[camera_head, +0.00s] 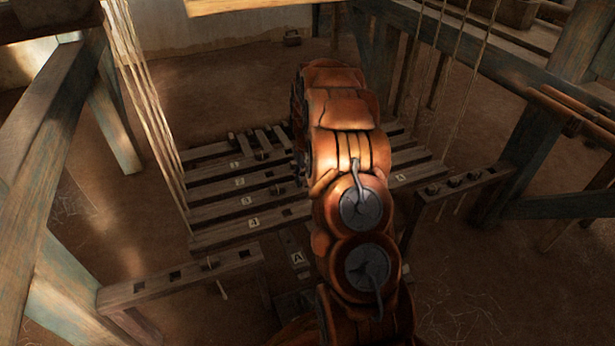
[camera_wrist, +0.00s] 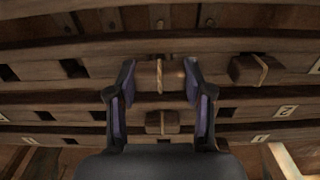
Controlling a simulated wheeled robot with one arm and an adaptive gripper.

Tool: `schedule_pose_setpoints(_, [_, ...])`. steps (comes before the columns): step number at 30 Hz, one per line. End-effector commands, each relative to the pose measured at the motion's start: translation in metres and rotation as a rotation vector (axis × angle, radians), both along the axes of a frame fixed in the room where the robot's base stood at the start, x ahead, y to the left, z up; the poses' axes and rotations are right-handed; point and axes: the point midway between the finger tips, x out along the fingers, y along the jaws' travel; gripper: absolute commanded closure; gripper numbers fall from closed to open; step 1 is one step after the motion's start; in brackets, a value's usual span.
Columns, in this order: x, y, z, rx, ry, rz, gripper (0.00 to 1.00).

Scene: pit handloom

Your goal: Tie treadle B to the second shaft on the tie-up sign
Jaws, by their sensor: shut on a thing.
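In the wrist view my gripper (camera_wrist: 159,75) is shut on a wooden peg (camera_wrist: 150,82) with a light cord looped around its middle. The peg lies crosswise between the fingers, close in front of a slotted wooden bar; I cannot tell whether it touches it. In the head view my arm hides the gripper and the peg. Numbered shaft bars lie left of my arm: bar 1 (camera_head: 215,167), bar 2 (camera_head: 218,186), bar 3 (camera_head: 215,208) and bar 4 (camera_head: 225,232). A treadle marked A (camera_head: 297,258) shows beside my arm. Treadle B and the tie-up sign are not identifiable.
A slotted rail (camera_head: 180,283) with a hanging cord stands at front left. Another rail (camera_head: 468,183) with several pegs is at right. Loom posts (camera_head: 48,150) and taut cords (camera_head: 150,110) flank the pit.

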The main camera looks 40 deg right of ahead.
Motion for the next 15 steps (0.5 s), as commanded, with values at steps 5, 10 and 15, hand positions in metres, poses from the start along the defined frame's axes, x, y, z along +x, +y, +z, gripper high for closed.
schedule_pose_setpoints(5, [0.0001,0.0,0.0,0.0,0.0,0.0,0.75])
schedule_pose_setpoints(10, [0.0001,0.0,0.0,0.0,0.0,0.0,0.37])
schedule_pose_setpoints(15, [0.0,0.0,0.0,0.0,0.0,0.0,0.2])
